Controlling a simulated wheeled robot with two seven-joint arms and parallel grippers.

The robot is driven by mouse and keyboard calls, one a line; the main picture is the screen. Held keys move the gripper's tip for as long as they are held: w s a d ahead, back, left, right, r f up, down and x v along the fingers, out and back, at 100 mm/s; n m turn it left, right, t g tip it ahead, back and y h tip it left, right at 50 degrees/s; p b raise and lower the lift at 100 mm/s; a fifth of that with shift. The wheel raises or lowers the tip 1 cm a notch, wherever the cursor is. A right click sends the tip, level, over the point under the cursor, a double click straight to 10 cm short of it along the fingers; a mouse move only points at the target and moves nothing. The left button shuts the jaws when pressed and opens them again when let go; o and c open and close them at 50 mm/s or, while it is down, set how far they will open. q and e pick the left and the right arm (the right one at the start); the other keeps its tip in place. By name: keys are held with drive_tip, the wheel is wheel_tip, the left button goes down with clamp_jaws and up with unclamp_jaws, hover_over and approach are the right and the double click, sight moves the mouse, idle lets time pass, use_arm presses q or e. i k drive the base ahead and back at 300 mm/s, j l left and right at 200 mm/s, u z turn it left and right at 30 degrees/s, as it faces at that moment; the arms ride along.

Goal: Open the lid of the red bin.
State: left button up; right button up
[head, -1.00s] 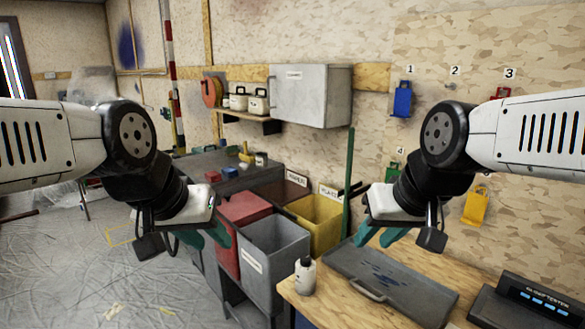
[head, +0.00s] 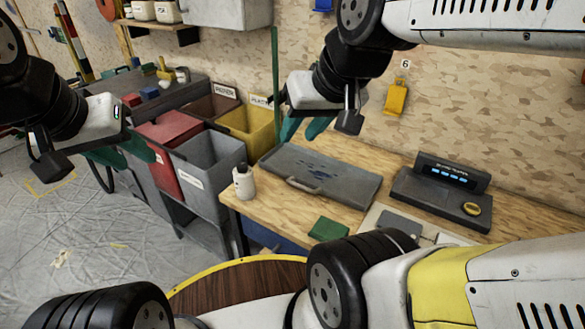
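The red bin (head: 164,168) stands left of centre in the head view, in a group of bins. Its flat red top, the lid (head: 172,126), looks closed. My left gripper (head: 137,157) has green fingers that look spread and empty. In the picture it overlaps the bin's left front side; I cannot tell whether it touches. My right gripper (head: 300,132) also looks open and empty, in front of the wall above the grey case, well to the right of the red bin.
A grey bin (head: 206,195) stands open right of the red one, with an open yellow bin (head: 262,138) and a brown bin (head: 207,106) behind. A wooden bench holds a white bottle (head: 244,184), a grey case (head: 345,183) and a tester (head: 440,190).

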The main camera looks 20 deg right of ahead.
sight(163, 129)
drive_tip(key=j, duration=0.55)
drive_tip(key=i+j, duration=0.2)
drive_tip(key=j, duration=0.2)
drive_tip(key=i+j, duration=0.45)
drive_tip(key=j, duration=0.3)
drive_tip(key=i+j, duration=0.2)
drive_tip(key=j, duration=0.2)
drive_tip(key=i+z, duration=0.1)
drive_tip(key=i, duration=0.75)
drive_tip(key=i+l, duration=0.25)
